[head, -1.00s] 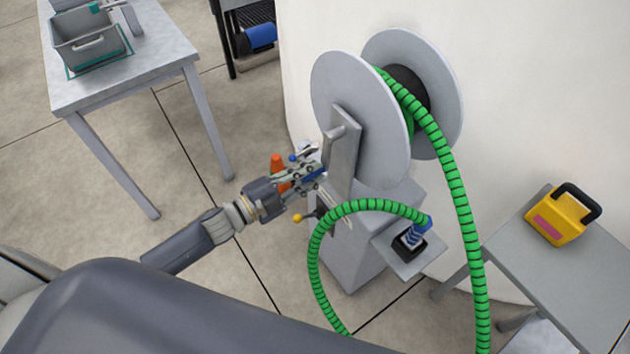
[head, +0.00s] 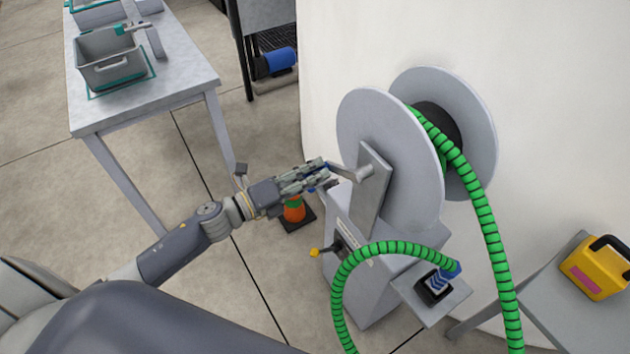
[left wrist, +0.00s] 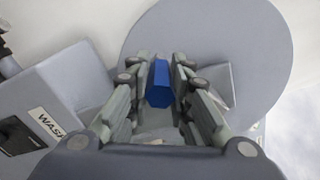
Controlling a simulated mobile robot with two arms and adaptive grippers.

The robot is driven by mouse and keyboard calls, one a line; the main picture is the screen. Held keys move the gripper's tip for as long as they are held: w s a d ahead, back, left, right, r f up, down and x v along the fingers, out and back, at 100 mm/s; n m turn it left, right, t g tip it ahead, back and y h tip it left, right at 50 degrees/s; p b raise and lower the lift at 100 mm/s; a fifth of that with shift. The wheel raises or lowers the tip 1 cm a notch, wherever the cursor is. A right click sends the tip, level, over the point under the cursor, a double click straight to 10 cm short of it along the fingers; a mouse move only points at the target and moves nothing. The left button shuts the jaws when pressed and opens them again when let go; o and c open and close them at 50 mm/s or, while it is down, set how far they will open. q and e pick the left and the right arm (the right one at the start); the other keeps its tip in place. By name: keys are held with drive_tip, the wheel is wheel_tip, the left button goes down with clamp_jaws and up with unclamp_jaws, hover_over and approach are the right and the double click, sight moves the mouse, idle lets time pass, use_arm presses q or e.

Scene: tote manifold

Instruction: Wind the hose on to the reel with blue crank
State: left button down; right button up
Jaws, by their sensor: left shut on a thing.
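The reel (head: 385,135) has two grey discs and a dark hub, and stands on a grey pedestal (head: 368,290). The green ribbed hose (head: 478,205) passes over the hub and hangs down in front; little of it shows around the hub. Its loop ends in a blue nozzle (head: 439,280) at a black holder on a small shelf. The grey crank arm (head: 371,188) is on the near disc. My left gripper (head: 327,174) is shut on the blue crank handle, which shows between its fingers in the left wrist view (left wrist: 159,84). My right gripper is out of view.
A yellow lever (head: 315,252) sticks out from the pedestal below my gripper. A table with grey totes (head: 110,60) is at the upper left. A yellow case (head: 594,270) sits on a table at the right.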

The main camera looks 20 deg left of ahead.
use_arm(q)
drive_tip(key=shift+w+a+r+m, duration=0.25)
drive_tip(key=shift+r+m, duration=0.35)
drive_tip(key=shift+m, duration=0.3)
drive_tip(key=shift+w+a+r+m, duration=0.1)
drive_tip(key=shift+a+r+m, duration=0.05)
drive_tip(key=shift+r+m, duration=0.55)
drive_tip(key=shift+w+a+r+m, duration=0.1)
drive_tip(key=shift+a+r+m, duration=0.05)
drive_tip(key=shift+r+m, duration=0.55)
